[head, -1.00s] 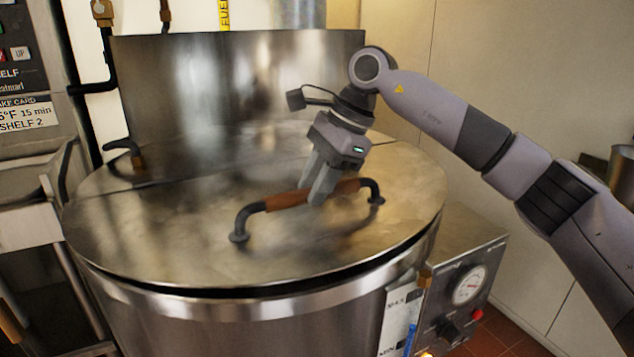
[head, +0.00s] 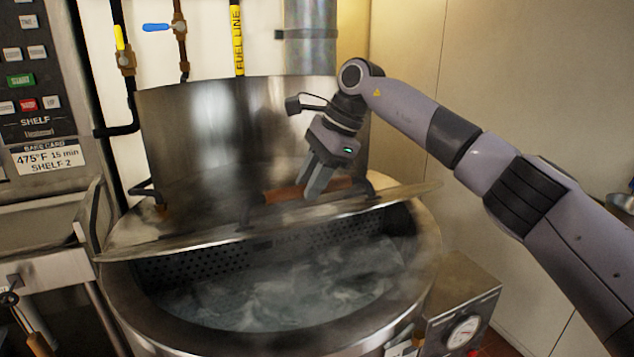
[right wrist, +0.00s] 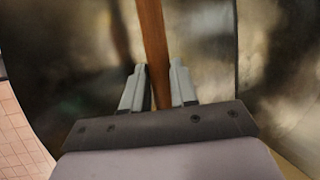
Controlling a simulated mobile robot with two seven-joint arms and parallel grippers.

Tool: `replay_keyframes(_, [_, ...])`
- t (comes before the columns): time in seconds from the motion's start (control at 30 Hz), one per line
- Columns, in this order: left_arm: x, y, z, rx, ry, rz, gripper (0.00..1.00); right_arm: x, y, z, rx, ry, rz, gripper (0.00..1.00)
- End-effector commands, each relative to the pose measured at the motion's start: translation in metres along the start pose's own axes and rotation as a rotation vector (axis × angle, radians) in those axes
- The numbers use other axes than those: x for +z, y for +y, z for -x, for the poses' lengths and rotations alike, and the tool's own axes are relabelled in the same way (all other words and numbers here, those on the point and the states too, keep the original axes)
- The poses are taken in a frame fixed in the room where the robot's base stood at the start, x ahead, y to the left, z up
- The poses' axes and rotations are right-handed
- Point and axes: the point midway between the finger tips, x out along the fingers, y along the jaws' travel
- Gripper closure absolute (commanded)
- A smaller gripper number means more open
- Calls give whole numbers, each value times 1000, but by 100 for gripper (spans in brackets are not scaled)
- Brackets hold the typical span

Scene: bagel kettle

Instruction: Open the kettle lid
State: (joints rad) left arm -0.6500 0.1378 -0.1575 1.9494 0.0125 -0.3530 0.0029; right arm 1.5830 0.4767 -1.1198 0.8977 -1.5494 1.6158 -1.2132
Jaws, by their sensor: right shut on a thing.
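The kettle (head: 420,262) is a big round steel pot. Its front lid half (head: 150,236) is tilted up at the front edge, and steaming water (head: 290,290) shows beneath it. The lid handle has a brown wooden grip (head: 284,195) with dark ends. My right gripper (head: 316,190) is shut on this grip from above. In the right wrist view the wooden grip (right wrist: 154,50) runs between my two fingers (right wrist: 158,88), with the steel lid (right wrist: 75,70) behind. My left gripper is not in view.
An oven control panel (head: 30,80) is at the left. A control box with a dial (head: 464,332) is at the kettle's lower right. Pipes with valves (head: 180,27) run up the wall.

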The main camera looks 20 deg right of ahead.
Motion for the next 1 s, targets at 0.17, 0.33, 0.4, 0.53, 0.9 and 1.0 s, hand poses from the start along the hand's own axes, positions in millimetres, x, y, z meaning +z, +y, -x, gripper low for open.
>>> replay_keyframes(0.17, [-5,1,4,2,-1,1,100,1,-13,4,-8,7,-3,100])
replay_keyframes(0.33, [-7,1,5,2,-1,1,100,3,-21,8,-7,8,-2,100])
replay_keyframes(0.4, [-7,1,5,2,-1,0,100,3,-24,9,-7,9,-3,100])
replay_keyframes(0.53, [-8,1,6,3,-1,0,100,4,-28,11,-5,9,-3,100])
replay_keyframes(0.9, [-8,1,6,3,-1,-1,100,4,-32,13,-5,11,-4,100])
replay_keyframes(1.0, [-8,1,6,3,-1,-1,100,4,-32,13,-5,11,-4,100])
